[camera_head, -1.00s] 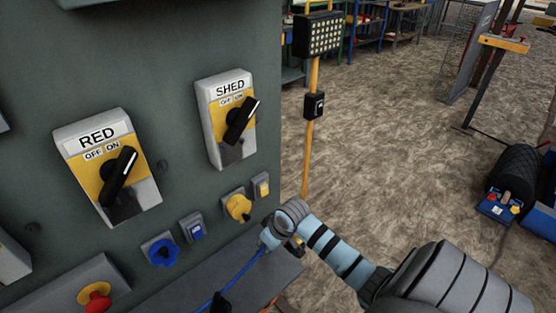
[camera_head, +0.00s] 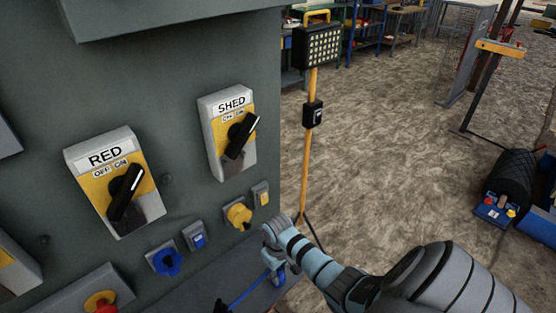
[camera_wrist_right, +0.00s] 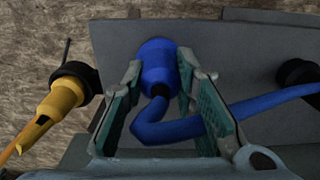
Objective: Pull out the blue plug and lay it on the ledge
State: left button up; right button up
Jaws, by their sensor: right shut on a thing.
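The blue plug (camera_wrist_right: 157,65) is between the two fingers of my right gripper (camera_wrist_right: 165,85), which is shut on it. Its blue cable bends below the plug and runs off to the right in the wrist view. In the head view my right gripper (camera_head: 274,268) is low beside the panel, over the outer end of the grey ledge (camera_head: 212,275), with the blue cable (camera_head: 248,290) trailing left. The blue socket (camera_head: 166,260) on the panel is empty. I cannot tell whether the plug touches the ledge. My left gripper is not in view.
A yellow plug (camera_wrist_right: 58,105) hangs left of the ledge in the wrist view; a dark part (camera_wrist_right: 297,75) is at right. The panel carries the RED switch (camera_head: 117,185), the SHED switch (camera_head: 230,135) and a yellow socket (camera_head: 239,215). A yellow lamp post (camera_head: 306,150) stands behind.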

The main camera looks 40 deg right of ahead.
jog(key=shift+f, duration=0.4)
dwell(0.3)
jog(key=o, duration=1)
